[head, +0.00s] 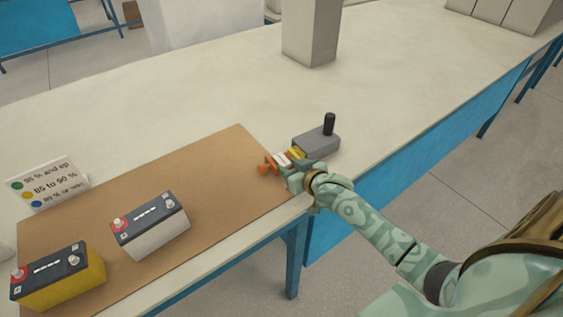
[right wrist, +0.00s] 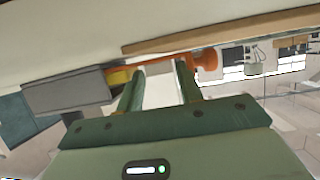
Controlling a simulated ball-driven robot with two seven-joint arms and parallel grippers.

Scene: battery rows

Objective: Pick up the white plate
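A small white plate (head: 281,159) shows in the head view between a yellow piece (head: 296,152) and an orange piece (head: 267,165), beside a grey block with a black upright handle (head: 318,142). My right gripper (head: 287,171) is right at these pieces, on their near side. In the right wrist view its two green fingers (right wrist: 160,72) stand apart, with an orange strip (right wrist: 160,66) beyond the gap. My left gripper is not in view.
A brown board (head: 222,165) lies on the long pale table (head: 200,95). On it stand a white-sided battery (head: 152,232) and a yellow battery (head: 62,285). A sign with coloured dots (head: 48,185) stands at the left. A grey post (head: 311,30) stands behind. The table's middle is clear.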

